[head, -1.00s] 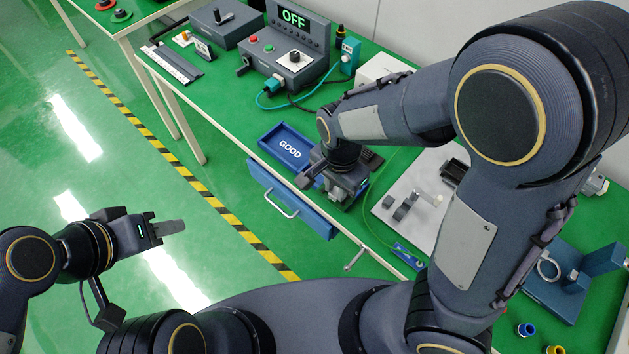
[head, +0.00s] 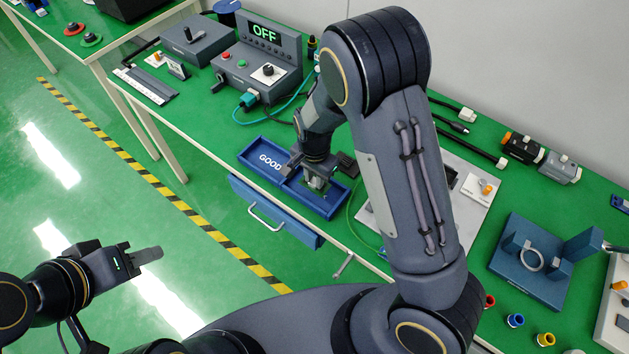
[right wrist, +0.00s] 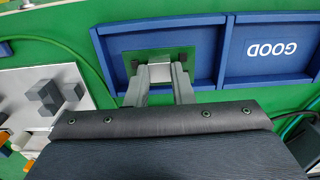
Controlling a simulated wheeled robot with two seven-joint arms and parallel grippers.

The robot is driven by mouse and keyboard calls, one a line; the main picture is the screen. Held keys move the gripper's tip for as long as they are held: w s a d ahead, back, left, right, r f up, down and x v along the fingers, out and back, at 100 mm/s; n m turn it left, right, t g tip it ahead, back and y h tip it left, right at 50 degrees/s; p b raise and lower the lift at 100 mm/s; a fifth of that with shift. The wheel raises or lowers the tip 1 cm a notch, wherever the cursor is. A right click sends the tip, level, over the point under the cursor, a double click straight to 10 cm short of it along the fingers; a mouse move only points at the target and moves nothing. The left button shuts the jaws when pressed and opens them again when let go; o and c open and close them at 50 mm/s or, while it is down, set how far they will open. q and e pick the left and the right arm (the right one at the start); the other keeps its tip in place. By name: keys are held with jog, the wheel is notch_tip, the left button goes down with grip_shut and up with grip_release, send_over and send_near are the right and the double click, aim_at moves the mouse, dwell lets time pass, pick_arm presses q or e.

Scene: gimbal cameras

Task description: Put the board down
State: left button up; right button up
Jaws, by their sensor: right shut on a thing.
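The board (right wrist: 131,66) is a small green plate with a pale block on it, seen in the right wrist view. My right gripper (right wrist: 160,76) is shut on it, a finger at either side of the pale block. The board is over or inside the plain compartment of the blue tray (right wrist: 208,50); whether it touches the floor is unclear. In the head view my right gripper (head: 316,182) points down into that compartment, mostly hiding the board. My left gripper (head: 148,256) is over the floor at the left, apart from everything; its finger gap cannot be made out.
The tray's other compartment (head: 265,160), marked GOOD, looks empty. A control box (head: 257,65) reading OFF stands behind it. A grey plate (right wrist: 50,90) with small blocks lies beside the tray. A blue drawer (head: 275,215) juts from the table's front. A green cable runs near the tray.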

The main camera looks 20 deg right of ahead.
jog(key=shift+w+d+f, duration=0.1)
jog(key=shift+w+f, duration=0.1)
jog(key=shift+f, duration=0.8)
jog(key=shift+w+f, duration=0.15)
jog(key=shift+f, duration=0.8)
jog(key=shift+f, duration=0.2)
jog(key=o, duration=0.8)
